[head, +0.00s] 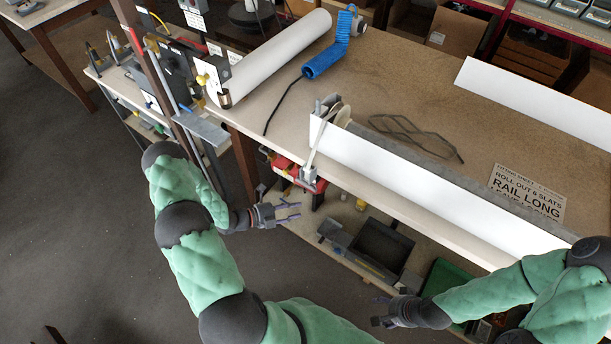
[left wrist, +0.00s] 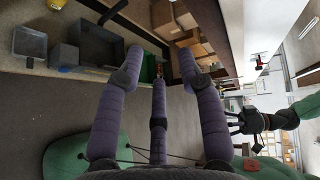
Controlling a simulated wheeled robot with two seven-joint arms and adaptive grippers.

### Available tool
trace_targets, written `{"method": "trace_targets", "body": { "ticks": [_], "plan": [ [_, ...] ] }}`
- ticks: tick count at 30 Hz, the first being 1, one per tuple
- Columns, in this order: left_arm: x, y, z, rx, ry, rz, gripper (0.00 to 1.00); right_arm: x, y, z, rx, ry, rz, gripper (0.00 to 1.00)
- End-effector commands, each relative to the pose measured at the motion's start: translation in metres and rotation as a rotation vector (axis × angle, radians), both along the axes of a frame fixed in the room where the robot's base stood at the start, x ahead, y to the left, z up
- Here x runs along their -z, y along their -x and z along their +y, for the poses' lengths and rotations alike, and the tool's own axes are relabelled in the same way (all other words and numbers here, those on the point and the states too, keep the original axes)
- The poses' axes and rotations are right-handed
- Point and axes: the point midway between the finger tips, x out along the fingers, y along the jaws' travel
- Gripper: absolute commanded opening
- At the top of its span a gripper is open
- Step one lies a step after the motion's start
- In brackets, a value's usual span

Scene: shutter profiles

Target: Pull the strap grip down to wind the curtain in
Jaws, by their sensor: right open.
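The grey strap grip (head: 308,175) hangs at the lower end of a pale strap (head: 316,146), by the front edge of the workbench. The strap runs up to a round pulley (head: 341,113) at the left end of a long white shutter box (head: 415,185). My left gripper (head: 292,211) is open and empty, below and slightly left of the strap grip, apart from it. Its spread fingers (left wrist: 158,75) show nothing between them in the left wrist view, where the strap grip is not seen. My right gripper (head: 379,311) is open and empty, low in the head view.
The workbench (head: 270,105) carries a white roll (head: 275,58), a blue coiled hose (head: 325,62), a dark cord (head: 415,135) and a printed sign (head: 527,193). A lower shelf holds a dark tray (head: 380,248). Upright posts stand left of the bench. Floor is clear at left.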

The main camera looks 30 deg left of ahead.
Motion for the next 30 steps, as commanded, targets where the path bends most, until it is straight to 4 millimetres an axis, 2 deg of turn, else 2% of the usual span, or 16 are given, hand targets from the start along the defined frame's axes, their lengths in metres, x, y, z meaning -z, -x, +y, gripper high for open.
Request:
{"method": "trace_targets", "body": {
  "ticks": [1, 3, 7, 11, 24, 30],
  "plan": [
    [-0.013, -0.003, 0.019, -0.075, 0.042, 0.000, 0.38, -0.011, 0.000, 0.000, 0.000, 0.000, 0.000, 0.64],
    [-0.020, -0.007, 0.039, -0.152, 0.088, -0.004, 0.38, -0.014, 0.000, 0.000, 0.000, 0.000, 0.000, 0.64],
    [-0.025, -0.012, 0.054, -0.212, 0.127, -0.009, 0.38, -0.016, 0.000, 0.000, 0.000, 0.000, 0.000, 0.64],
    [-0.022, -0.023, 0.048, -0.213, 0.132, -0.011, 0.38, -0.013, 0.000, 0.000, 0.000, 0.000, 0.001, 0.64],
    [-0.009, -0.087, 0.015, -0.211, 0.128, -0.011, 0.38, -0.006, 0.000, 0.000, 0.000, 0.000, 0.000, 0.64],
    [-0.006, -0.101, 0.007, -0.212, 0.127, -0.011, 0.38, -0.005, 0.000, 0.000, 0.000, 0.000, 0.000, 0.64]
  ]
}}
